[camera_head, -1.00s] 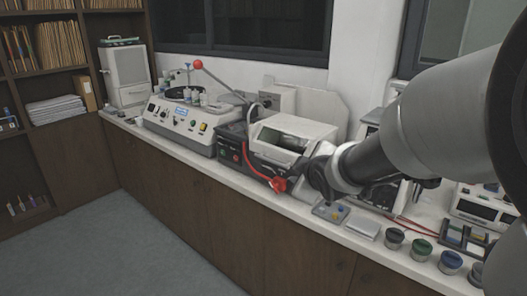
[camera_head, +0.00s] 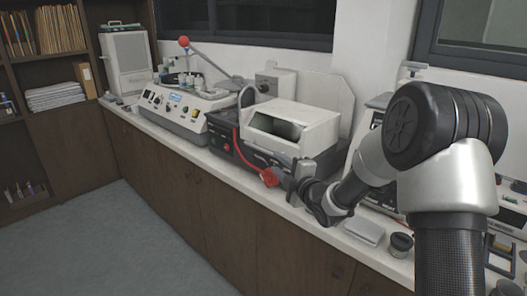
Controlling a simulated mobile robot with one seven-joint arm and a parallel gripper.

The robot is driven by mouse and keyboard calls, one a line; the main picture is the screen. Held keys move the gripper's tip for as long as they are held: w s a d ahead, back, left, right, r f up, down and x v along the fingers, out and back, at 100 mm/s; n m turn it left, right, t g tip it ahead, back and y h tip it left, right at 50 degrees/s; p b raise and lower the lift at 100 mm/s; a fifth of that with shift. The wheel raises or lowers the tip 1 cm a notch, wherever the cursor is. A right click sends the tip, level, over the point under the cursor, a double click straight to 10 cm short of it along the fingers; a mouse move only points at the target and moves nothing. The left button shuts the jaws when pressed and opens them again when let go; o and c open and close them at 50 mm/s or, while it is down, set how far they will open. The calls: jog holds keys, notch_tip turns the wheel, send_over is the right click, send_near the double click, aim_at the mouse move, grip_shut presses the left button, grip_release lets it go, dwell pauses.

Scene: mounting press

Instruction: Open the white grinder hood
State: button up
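The white grinder hood (camera_head: 311,119) sits on a dark machine body (camera_head: 228,143) on the counter, its sloped front window facing me. It appears down over the machine. My gripper (camera_head: 290,180) is just in front of and below the hood's front right side, close to a red knob-like part (camera_head: 269,178). I cannot tell whether it touches the hood or the red part. Its fingers are small and partly merged with the machine's front, so their opening is unclear.
A white polishing machine (camera_head: 180,112) with bottles and a red-ball lever (camera_head: 183,41) stands left of the grinder. A flat grey box (camera_head: 364,231) and a dark-lidded jar (camera_head: 400,244) sit on the counter right of my gripper. The floor in front is clear.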

aim_at(264, 152)
jog(key=x, duration=1.3)
jog(key=shift+d, duration=0.1)
grip_shut()
